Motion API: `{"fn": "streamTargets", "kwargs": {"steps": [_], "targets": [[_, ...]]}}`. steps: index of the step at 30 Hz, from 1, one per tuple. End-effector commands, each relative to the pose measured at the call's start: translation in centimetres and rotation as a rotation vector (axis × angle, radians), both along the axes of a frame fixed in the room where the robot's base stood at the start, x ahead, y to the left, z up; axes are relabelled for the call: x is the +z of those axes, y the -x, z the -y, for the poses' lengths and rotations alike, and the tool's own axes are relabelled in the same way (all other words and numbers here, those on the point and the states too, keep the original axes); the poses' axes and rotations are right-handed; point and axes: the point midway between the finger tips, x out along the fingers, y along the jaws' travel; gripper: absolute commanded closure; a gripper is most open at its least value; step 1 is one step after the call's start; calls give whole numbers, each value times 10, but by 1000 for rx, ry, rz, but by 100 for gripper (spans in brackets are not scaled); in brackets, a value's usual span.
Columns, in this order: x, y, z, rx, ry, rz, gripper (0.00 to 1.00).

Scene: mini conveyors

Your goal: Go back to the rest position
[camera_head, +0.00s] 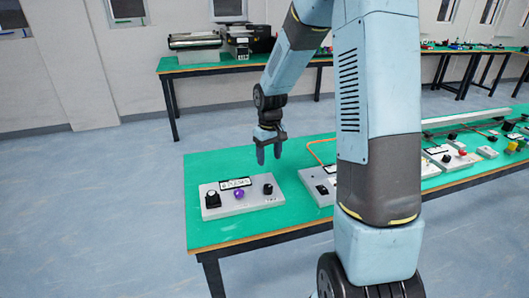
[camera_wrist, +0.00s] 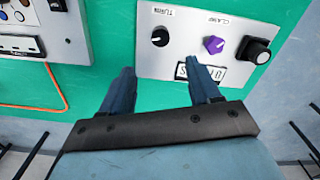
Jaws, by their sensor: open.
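My gripper (camera_head: 269,153) hangs pointing down above the green table, just behind a grey control box (camera_head: 246,203). In the wrist view my gripper (camera_wrist: 162,88) has its two blue fingers apart with nothing between them. The box carries a black knob on each side and a purple knob (camera_head: 239,194) in the middle. In the wrist view the purple knob (camera_wrist: 213,44) sits past the fingertips, not touching them. The right fingertip is close to the box's white label (camera_wrist: 202,72).
The green table (camera_head: 212,236) holds a second grey box (camera_head: 318,184) with an orange cable, partly hidden by my arm. More control boxes and a conveyor stand to the right. A back table (camera_head: 219,68) holds machines. The floor at left is clear.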

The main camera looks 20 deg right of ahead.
Motion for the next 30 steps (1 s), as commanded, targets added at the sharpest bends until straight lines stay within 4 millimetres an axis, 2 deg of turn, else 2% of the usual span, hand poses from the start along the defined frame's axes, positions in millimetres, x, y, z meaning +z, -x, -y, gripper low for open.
{"fn": "streamTargets", "kwargs": {"steps": [5, 8, 20, 30], "targets": [[3, 1, 0, -2, 2, 4, 38], [16, 6, 1, -10, 9, 19, 38], [110, 63, 2, -87, 48, 145, 38], [174, 129, 2, -163, 45, 258, 38]]}}
